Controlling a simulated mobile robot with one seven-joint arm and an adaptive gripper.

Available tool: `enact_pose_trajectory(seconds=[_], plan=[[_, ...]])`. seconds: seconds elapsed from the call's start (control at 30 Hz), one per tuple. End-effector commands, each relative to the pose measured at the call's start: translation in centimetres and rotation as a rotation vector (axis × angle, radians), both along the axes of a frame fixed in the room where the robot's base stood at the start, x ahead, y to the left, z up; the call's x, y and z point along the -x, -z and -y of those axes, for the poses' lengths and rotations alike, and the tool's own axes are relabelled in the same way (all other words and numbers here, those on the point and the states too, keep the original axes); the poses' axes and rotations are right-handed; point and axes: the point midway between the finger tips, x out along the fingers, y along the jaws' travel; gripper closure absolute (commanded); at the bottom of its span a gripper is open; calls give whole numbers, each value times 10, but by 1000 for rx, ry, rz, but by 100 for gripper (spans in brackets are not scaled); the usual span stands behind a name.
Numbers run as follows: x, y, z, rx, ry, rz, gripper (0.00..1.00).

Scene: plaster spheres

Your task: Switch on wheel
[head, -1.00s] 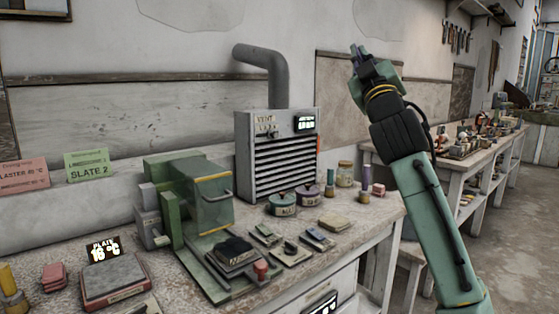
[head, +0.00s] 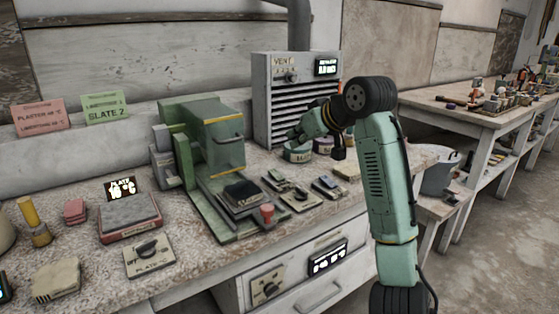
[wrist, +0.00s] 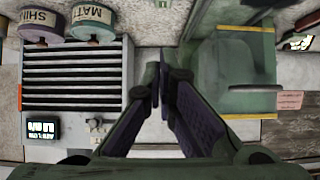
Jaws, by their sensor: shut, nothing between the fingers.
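A green machine (head: 212,135) with a boxy hood and handle stands on the workbench; it also shows at the right of the wrist view (wrist: 240,75). I cannot make out a wheel on it. On its base are a black pad (head: 243,191) and a red knob (head: 267,212). A small plate with a dark switch (head: 300,197) lies to the right of that base; its label is unreadable.
The louvred vent unit (head: 290,90) stands behind my gripper, with lidded jars (head: 298,152) before it. A plate dial (head: 148,252) and a hot plate (head: 130,212) are at the left. A drawer dial (head: 266,287) is below. Small blocks clutter the bench front.

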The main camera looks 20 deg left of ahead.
Motion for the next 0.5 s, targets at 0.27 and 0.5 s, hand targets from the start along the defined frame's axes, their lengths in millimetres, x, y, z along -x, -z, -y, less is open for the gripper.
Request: enact_pose_trajectory(seconds=[0.27,0.5], plan=[[-5,4,-5,1,2,1,100],[-26,28,-33,1,1,-1,100]])
